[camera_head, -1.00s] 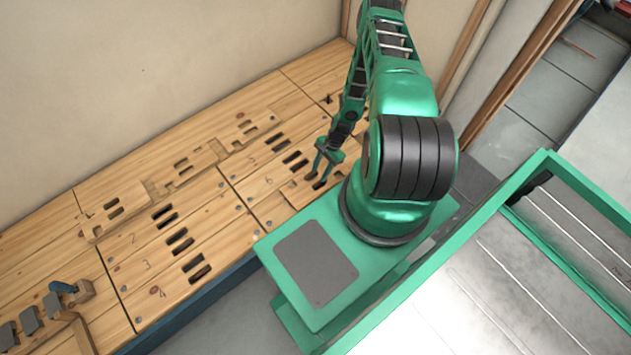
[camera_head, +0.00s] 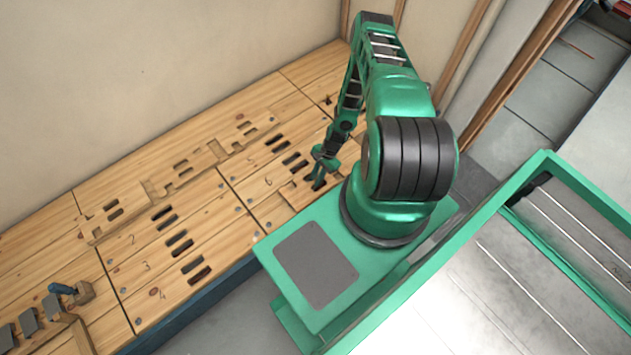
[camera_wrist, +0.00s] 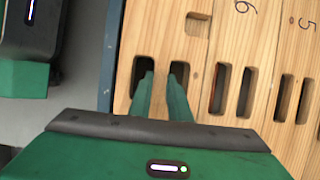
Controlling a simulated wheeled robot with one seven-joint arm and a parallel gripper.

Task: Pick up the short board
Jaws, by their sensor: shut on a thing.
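The short board (camera_wrist: 160,62) is pale wood with two slots, in the wrist view at the bench's front edge. In the head view (camera_head: 294,199) it is at the bench's right part, partly behind my arm. My gripper (camera_wrist: 160,90) has one finger in each slot and is shut on the wood strip between them. In the head view my gripper (camera_head: 318,181) is low over the bench. The fingertips are hidden in the slots. I cannot tell whether the board is clear of the bench.
Slotted boards marked 5 and 6 lie beside it in the wrist view. The wooden bench (camera_head: 265,105) carries more slotted boards to the left. A blue-handled tool (camera_head: 62,289) stands in a wooden holder at the lower left. A wall runs behind the bench.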

